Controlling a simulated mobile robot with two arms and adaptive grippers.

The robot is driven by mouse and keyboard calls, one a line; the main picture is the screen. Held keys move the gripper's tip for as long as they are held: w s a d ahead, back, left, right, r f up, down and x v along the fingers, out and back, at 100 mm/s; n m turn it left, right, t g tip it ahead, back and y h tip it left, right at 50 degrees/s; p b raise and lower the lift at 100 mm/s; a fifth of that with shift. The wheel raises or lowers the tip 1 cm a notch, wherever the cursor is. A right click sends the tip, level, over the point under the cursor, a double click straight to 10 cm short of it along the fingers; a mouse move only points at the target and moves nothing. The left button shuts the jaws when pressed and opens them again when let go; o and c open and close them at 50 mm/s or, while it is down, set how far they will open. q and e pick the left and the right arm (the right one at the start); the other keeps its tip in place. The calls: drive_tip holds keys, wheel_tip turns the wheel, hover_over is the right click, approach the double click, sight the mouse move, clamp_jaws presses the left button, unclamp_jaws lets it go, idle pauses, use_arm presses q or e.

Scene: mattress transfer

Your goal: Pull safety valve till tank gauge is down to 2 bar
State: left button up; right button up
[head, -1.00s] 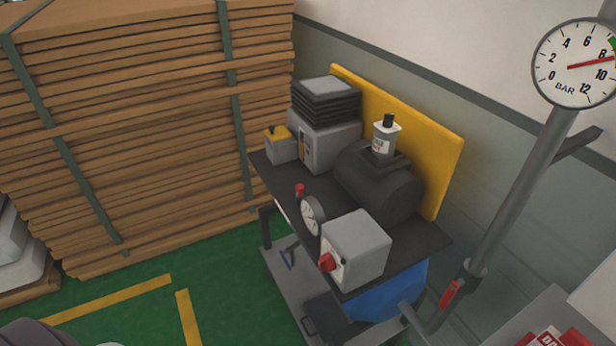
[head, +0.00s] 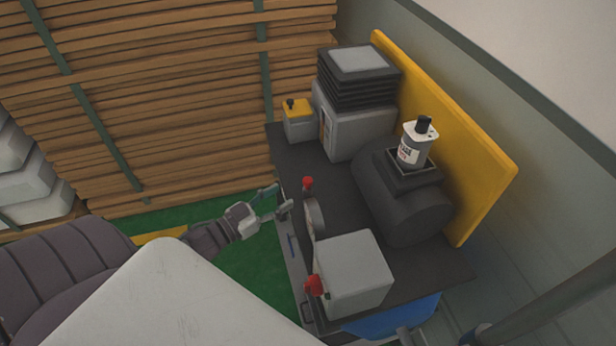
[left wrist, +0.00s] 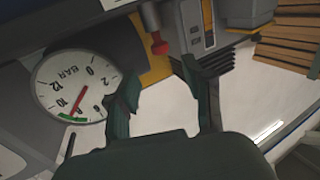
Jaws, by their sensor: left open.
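The red-capped safety valve (head: 307,183) stands at the left edge of the compressor's dark top in the head view; its red knob also shows in the left wrist view (left wrist: 160,47). The tank gauge (head: 315,218) stands just in front of it, almost edge-on. My right gripper is not in view.
A grey box with a red knob (head: 355,272) stands at the front of the top. A dark cylinder (head: 405,205) with a white bottle (head: 415,145) is behind. A yellow panel (head: 450,145) closes the right side. Stacked boards (head: 180,100) stand at left.

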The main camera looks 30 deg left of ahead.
sight(304, 183)
use_arm(q)
drive_tip(key=x, duration=0.4)
drive_tip(key=shift+w+p, duration=0.3)
drive_tip(key=shift+w, duration=0.05)
drive_tip(key=x, duration=0.4)
drive_tip(key=shift+f+p, duration=0.1)
drive_tip(key=shift+p, duration=0.2)
drive_tip(key=shift+w+d, duration=0.15)
drive_tip(key=shift+w, duration=0.35)
drive_tip(key=shift+f, duration=0.1)
clamp_jaws()
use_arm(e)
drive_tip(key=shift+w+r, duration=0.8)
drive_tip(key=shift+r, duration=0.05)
